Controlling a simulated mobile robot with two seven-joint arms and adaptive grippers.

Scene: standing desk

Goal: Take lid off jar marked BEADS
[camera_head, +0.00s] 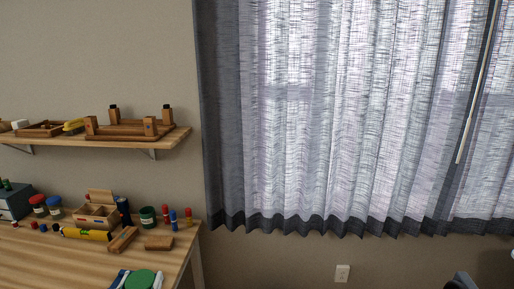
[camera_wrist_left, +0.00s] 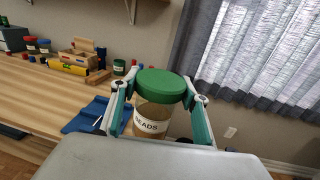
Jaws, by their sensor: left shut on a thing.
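The jar marked BEADS (camera_wrist_left: 150,122) stands upright in the left wrist view, a brownish clear jar with a white label. Its round green lid (camera_wrist_left: 162,83) is on top; the lid also shows at the bottom edge of the head view (camera_head: 142,279). My left gripper (camera_wrist_left: 160,88) has a finger on either side of the lid and is shut on it. I cannot tell whether there is a gap between lid and jar. The jar's base is hidden behind my own wrist. My right gripper cannot be made out.
A wall shelf (camera_head: 120,138) hangs above.

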